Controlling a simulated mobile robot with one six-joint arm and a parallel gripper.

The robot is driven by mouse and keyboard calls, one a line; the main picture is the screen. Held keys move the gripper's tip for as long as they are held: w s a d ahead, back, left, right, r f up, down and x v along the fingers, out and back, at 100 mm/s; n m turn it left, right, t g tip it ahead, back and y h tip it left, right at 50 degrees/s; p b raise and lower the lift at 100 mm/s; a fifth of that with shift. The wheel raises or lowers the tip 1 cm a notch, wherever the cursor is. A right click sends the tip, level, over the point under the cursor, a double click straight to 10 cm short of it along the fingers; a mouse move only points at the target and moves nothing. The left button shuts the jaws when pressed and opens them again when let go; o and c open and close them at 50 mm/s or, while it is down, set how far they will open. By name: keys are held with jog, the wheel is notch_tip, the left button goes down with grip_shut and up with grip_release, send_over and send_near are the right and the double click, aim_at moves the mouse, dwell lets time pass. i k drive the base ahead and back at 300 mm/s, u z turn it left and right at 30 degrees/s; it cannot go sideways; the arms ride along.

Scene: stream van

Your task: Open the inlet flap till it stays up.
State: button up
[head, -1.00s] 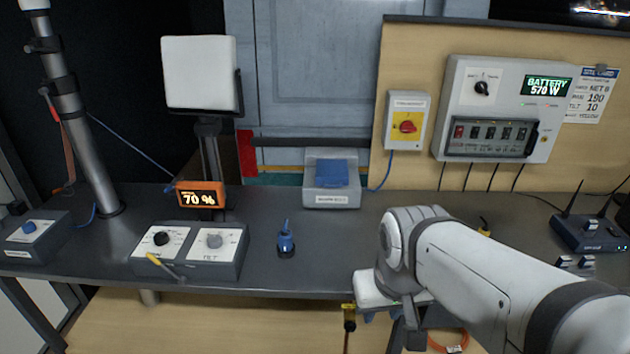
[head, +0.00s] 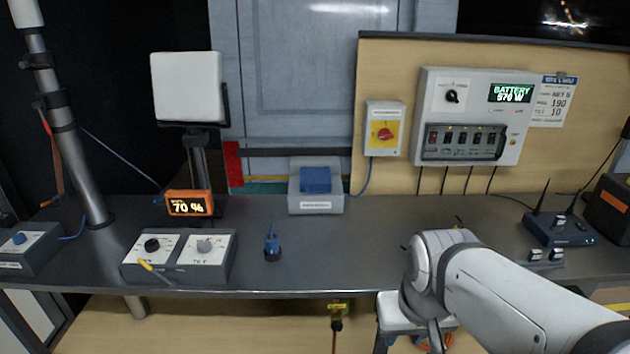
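The inlet box is a grey box (head: 316,204) with a label on its front, at the back of the dark bench in the head view. Its blue flap (head: 316,180) lies down over the top of the box and looks closed. My arm reaches in from the lower right. Its white wrist part is low, in front of the bench edge and well to the right of the box. The fingers cannot be made out clearly, and nothing of my arm touches the flap.
A blue plug (head: 272,247) stands on the bench in front of the box. A two-knob panel (head: 180,258) and an orange display (head: 189,203) are to the left. A red-yellow switch (head: 385,130) is behind, to the right. Bench between box and arm is mostly clear.

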aim_at(313, 179)
jog(key=u, duration=0.05)
jog(key=i, duration=1)
jog(key=z, duration=0.05)
